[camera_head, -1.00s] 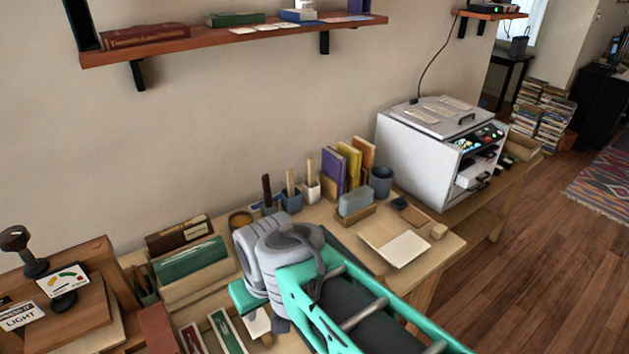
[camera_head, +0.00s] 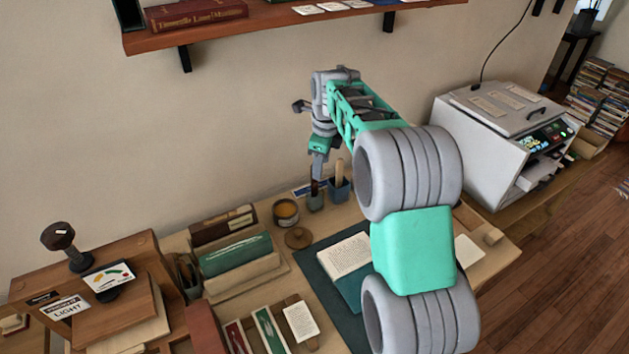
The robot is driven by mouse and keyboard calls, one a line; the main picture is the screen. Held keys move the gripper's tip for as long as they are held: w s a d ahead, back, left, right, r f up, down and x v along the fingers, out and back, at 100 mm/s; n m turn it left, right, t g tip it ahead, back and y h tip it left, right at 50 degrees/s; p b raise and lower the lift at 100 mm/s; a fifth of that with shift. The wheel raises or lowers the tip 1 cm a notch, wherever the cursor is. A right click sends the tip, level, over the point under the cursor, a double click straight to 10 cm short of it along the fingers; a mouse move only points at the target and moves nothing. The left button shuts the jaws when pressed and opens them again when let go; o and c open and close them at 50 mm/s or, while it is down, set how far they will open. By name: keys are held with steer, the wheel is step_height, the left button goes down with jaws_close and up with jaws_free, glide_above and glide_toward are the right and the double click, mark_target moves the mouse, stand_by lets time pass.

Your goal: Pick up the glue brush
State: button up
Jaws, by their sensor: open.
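A dark-handled brush (camera_head: 315,188) stands upright in a small grey-green cup (camera_head: 315,203) at the back of the bench. A pale wooden-handled tool (camera_head: 338,171) stands in a blue cup (camera_head: 339,190) just to its right. I cannot tell from the labels which is the glue brush. My gripper (camera_head: 317,177) points down over the dark handle, with its fingers at the handle's upper part. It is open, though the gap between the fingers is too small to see. The top of the dark handle is hidden by the gripper.
An open amber jar (camera_head: 286,212) and a round lid (camera_head: 298,238) are left of the cups. An open book (camera_head: 347,255) lies on a dark mat. A wooden press (camera_head: 110,290) is at left, a white machine (camera_head: 490,140) at right. A shelf (camera_head: 290,24) hangs above.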

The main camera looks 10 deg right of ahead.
mark_target(314, 182)
steer(key=w+f+m+p, duration=0.1)
steer(key=w+f+m, duration=0.1)
steer(key=f, duration=0.3)
steer(key=w+f+m+p, duration=0.1)
steer(key=w+f+m, duration=0.2)
steer(key=f, duration=0.2)
steer(key=w+f+m+p, duration=0.1)
steer(key=w+f+m, duration=0.2)
steer(key=f, duration=0.2)
steer(key=shift+w+a, duration=0.15)
steer(key=shift+w, duration=0.15)
jaws_close()
